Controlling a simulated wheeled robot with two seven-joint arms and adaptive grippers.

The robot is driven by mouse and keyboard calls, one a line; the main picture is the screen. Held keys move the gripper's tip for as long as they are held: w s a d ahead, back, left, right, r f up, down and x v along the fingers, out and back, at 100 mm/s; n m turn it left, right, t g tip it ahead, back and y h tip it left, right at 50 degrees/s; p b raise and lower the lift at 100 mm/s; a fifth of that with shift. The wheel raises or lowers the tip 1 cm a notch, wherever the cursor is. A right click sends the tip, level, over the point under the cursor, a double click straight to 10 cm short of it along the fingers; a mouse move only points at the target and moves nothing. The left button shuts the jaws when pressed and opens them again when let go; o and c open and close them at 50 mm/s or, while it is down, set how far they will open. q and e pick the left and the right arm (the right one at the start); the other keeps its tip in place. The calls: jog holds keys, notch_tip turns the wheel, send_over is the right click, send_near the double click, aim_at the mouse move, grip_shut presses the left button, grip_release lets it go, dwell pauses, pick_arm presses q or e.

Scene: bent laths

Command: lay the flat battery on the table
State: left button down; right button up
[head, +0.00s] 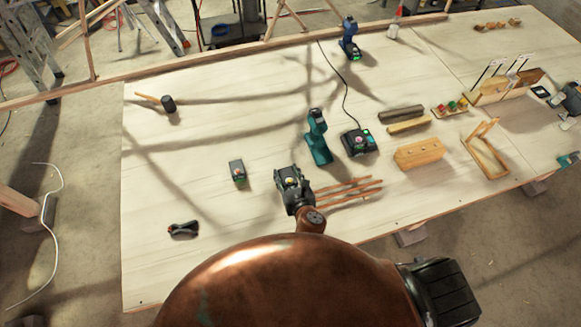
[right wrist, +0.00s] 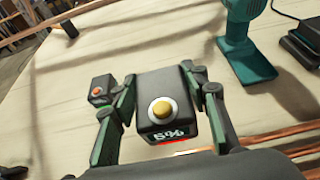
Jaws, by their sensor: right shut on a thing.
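My right gripper (right wrist: 167,92) is shut on the flat battery, a dark block with a yellow button on top. In the right wrist view the flat battery (right wrist: 165,122) sits between both fingers, showing "5%" and a red strip on its near face. In the head view my right gripper (head: 291,179) is over the table (head: 220,225), left of the thin laths; I cannot tell whether the battery touches the wood. A second dark battery (head: 238,176) with a reddish button and a green mark stands to the left. My left gripper is not in view.
A teal drill (head: 318,140) and a black charger (head: 358,143) with green lights stand behind my right gripper. Bent laths (head: 350,191) lie to its right. A mallet (head: 167,103) and a small dark tool (head: 184,229) lie left. The left table area is largely clear.

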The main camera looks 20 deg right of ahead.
jog(key=w+d+f, duration=0.1)
jog(key=w+f, duration=0.1)
jog(key=w, duration=0.1)
jog(key=w+d+f, duration=0.1)
jog(key=w+f, duration=0.1)
jog(key=f, duration=0.1)
jog(key=w+d+f, duration=0.1)
jog(key=w+f, duration=0.1)
jog(key=w, duration=0.1)
jog(key=shift+w+d+f+b, duration=0.15)
jog(key=shift+w+d+b, duration=0.1)
jog(key=shift+w+b, duration=0.15)
jog(key=shift+w+d+f, duration=0.1)
jog(key=shift+f, duration=0.15)
jog(key=shift+w+f+b, duration=0.1)
jog(key=shift+f+b, duration=0.2)
jog(key=shift+f, duration=1.3)
jog(key=o, duration=1.5)
jog(key=shift+f, duration=0.15)
jog(key=shift+c, duration=0.2)
jog(key=v, duration=1.2)
jog(key=shift+d+r+p, duration=0.1)
jog(key=shift+r+p, duration=0.1)
jog(key=shift+p, duration=0.1)
